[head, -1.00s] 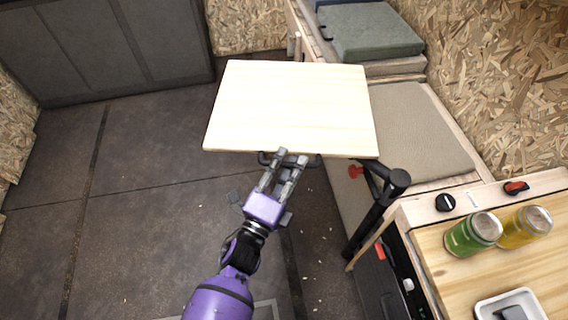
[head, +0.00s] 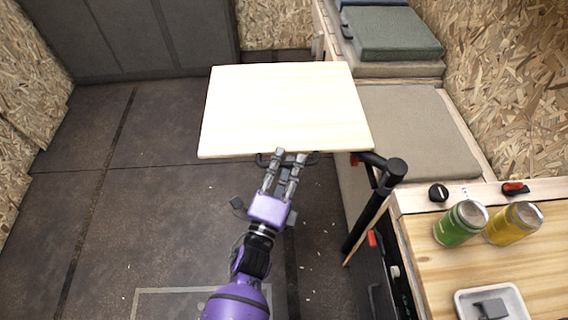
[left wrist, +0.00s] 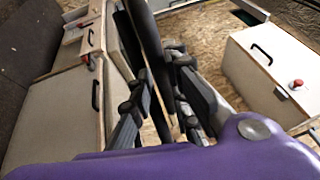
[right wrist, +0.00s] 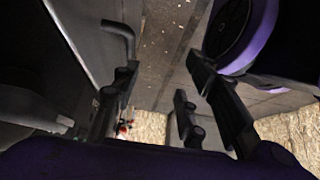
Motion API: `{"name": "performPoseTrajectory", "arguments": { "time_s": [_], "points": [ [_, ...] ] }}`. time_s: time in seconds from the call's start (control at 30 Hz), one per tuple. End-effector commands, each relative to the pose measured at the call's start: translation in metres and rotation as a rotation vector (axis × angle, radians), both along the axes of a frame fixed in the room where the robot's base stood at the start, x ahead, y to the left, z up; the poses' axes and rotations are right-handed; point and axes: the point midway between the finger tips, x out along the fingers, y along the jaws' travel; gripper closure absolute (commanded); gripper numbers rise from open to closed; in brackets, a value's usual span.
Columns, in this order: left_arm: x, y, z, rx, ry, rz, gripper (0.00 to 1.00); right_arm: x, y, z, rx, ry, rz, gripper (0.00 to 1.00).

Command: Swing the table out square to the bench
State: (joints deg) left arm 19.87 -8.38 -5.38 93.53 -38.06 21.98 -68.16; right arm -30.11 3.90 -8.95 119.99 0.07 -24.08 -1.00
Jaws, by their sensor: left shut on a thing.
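The table (head: 280,105) is a pale wooden top, off the bench's left side and over the floor. A black pivot arm and post (head: 372,205) stand at its near right corner. A dark handle bar (head: 262,160) runs under its near edge. My left gripper (head: 283,155) is at that edge, shut on the bar. In the left wrist view, the fingers (left wrist: 162,95) straddle a dark bar. The bench (head: 415,130) with a beige cushion is right of the table. My right gripper shows only in the right wrist view (right wrist: 160,85), fingers apart and nothing between them.
A wooden counter (head: 425,270) at the lower right holds a green can (head: 460,225), a yellow can (head: 514,224) and a white tray (head: 465,300). Grey-green cushions (head: 390,35) lie on the far bench. Floor left of the table is clear.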

Motion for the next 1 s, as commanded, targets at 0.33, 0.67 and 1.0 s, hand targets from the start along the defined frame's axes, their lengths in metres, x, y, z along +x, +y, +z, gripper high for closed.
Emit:
{"name": "performPoseTrajectory", "arguments": {
  "time_s": [0.33, 0.67, 1.0],
  "points": [
    [0.0026, -0.0041, 0.0107, -0.001, -0.025, -0.004, 1.0, -0.0001, 0.0002, 0.0001, 0.001, 0.0, -0.002, 0.6],
    [0.0025, -0.0043, 0.0106, -0.002, -0.024, -0.004, 0.72, -0.0002, 0.0004, 0.0001, 0.001, 0.0, -0.002, 0.6],
    [0.0013, -0.0038, 0.006, -0.002, -0.013, -0.003, 0.71, -0.0004, 0.0004, -0.0002, 0.001, 0.001, -0.002, 0.6]
  ]
}}
